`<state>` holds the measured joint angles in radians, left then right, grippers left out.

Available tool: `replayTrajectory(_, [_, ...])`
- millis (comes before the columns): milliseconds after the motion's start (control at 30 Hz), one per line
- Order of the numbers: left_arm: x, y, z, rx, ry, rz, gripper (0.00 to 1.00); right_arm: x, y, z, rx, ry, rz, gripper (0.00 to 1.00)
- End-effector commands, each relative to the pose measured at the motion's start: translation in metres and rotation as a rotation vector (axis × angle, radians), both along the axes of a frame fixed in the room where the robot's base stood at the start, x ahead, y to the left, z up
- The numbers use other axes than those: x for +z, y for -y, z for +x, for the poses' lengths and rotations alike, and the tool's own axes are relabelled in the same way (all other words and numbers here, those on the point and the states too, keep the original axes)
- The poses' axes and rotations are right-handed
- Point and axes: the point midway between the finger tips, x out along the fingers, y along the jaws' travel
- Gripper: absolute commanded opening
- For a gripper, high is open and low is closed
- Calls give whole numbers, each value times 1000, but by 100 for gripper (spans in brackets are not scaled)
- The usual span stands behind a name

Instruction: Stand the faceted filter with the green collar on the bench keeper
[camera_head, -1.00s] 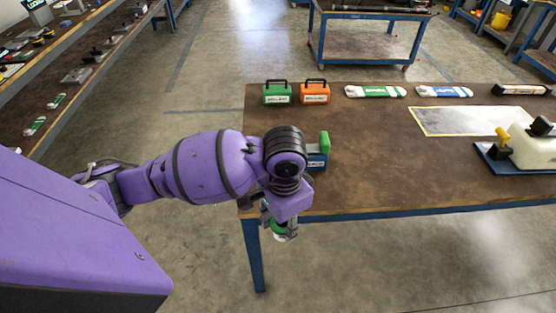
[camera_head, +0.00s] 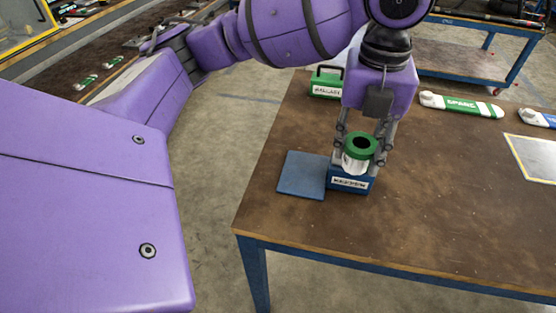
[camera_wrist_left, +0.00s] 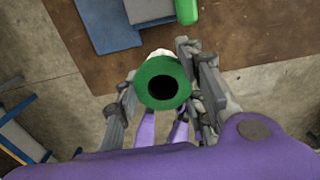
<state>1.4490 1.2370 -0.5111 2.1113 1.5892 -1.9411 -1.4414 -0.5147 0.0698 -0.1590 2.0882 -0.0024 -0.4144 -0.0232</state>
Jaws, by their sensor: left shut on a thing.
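The filter has a green collar (camera_head: 360,146) with a dark round opening and a pale body (camera_head: 354,165) below. My left gripper (camera_head: 366,150) is shut on it and holds it upright. The blue bench keeper (camera_head: 349,183), with a white label, lies directly below the filter in the head view. The filter's lower end overlaps the keeper there, and I cannot tell whether they touch. In the left wrist view the green collar (camera_wrist_left: 163,83) sits between the fingers. My right gripper is not in view.
A flat blue plate (camera_head: 302,175) adjoins the keeper on the left. A green case (camera_head: 326,82) stands behind it. A green and white piece (camera_head: 462,106) lies further right. The brown bench top (camera_head: 440,220) is clear at front right.

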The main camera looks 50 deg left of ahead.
Motion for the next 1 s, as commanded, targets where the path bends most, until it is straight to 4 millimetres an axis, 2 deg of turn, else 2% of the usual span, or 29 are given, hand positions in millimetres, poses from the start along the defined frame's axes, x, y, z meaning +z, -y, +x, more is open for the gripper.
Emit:
replayTrajectory(300, [-39,-80,4,12,-9,7,14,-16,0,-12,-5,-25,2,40])
replayTrajectory(433, [-63,-100,5,8,-9,7,14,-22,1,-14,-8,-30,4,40])
replayTrajectory(600, [-83,-117,8,6,-6,4,14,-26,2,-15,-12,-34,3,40])
replayTrajectory(867, [-98,-130,9,7,-5,4,14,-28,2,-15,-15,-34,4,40])
replayTrajectory(1000, [-121,-129,8,3,-7,2,14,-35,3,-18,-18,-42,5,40])
